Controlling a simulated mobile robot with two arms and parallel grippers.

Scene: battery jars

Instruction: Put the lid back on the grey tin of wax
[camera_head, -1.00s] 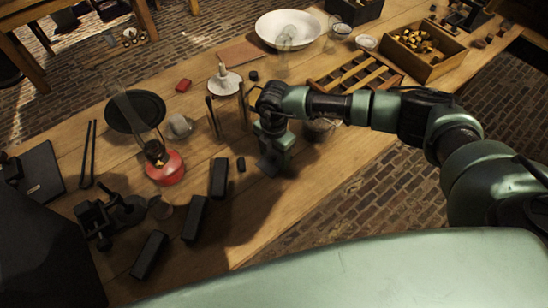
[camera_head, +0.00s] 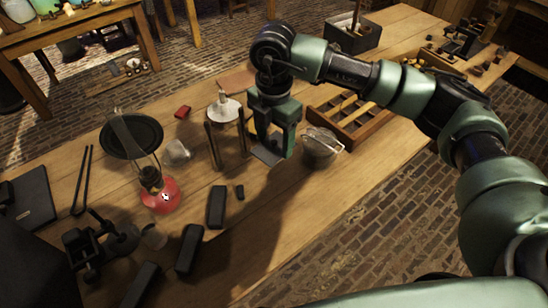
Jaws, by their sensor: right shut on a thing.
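My right gripper (camera_head: 268,150) hangs over the middle of the table, pointing down, its jaws shut on a thin, flat grey piece (camera_head: 265,156). This looks like the lid, but it is small and partly hidden by the fingers. A round grey metal vessel (camera_head: 320,148) with a thin wire-like part across its top stands just right of the gripper, apart from it. It may be the tin of wax; I cannot tell for sure, and its inside is not clear. My left gripper is not in view.
A red lamp (camera_head: 160,195), a dark round dish (camera_head: 131,136) and several black blocks (camera_head: 216,206) are at the left. Two dark upright posts (camera_head: 214,146) stand close left of the gripper. A wooden divided tray (camera_head: 375,122) lies behind the vessel.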

